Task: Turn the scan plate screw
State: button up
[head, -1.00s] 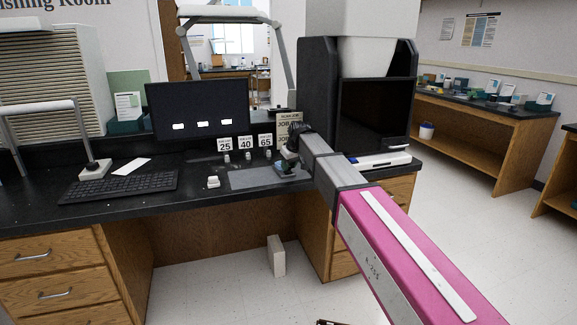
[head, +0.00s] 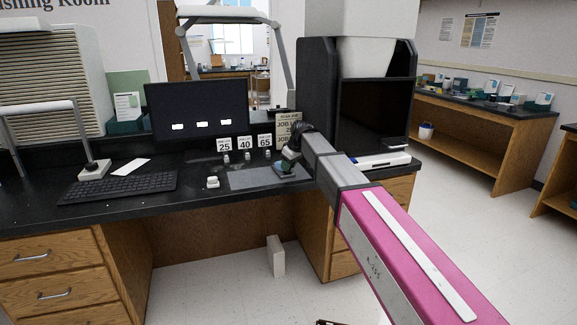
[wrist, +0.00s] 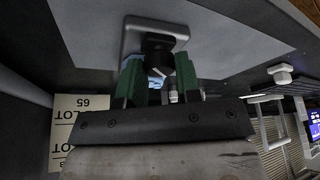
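The scan plate (wrist: 129,43) is a small grey rounded plate on a light grey mat. It also shows in the head view (head: 285,172). The dark screw head (wrist: 158,42) stands at its middle, with a small pale mark on its near side. My gripper (wrist: 158,62) has green fingers, one on each side of the screw head, with their tips down at it. The fingers appear closed against its sides; exact contact is partly hidden. In the head view my gripper (head: 290,160) points down over the plate at the mat's right end.
The mat (head: 240,178) lies on the black bench. Number cards (head: 245,143) with small pieces and a job sign (head: 288,127) stand behind it. A small white piece (head: 213,182) and keyboard (head: 120,186) lie left. A dark-fronted machine (head: 375,115) stands close right.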

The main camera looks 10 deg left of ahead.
jog(key=o, duration=0.4)
jog(key=shift+r, duration=0.15)
jog(key=v, duration=1)
jog(key=shift+r, duration=0.25)
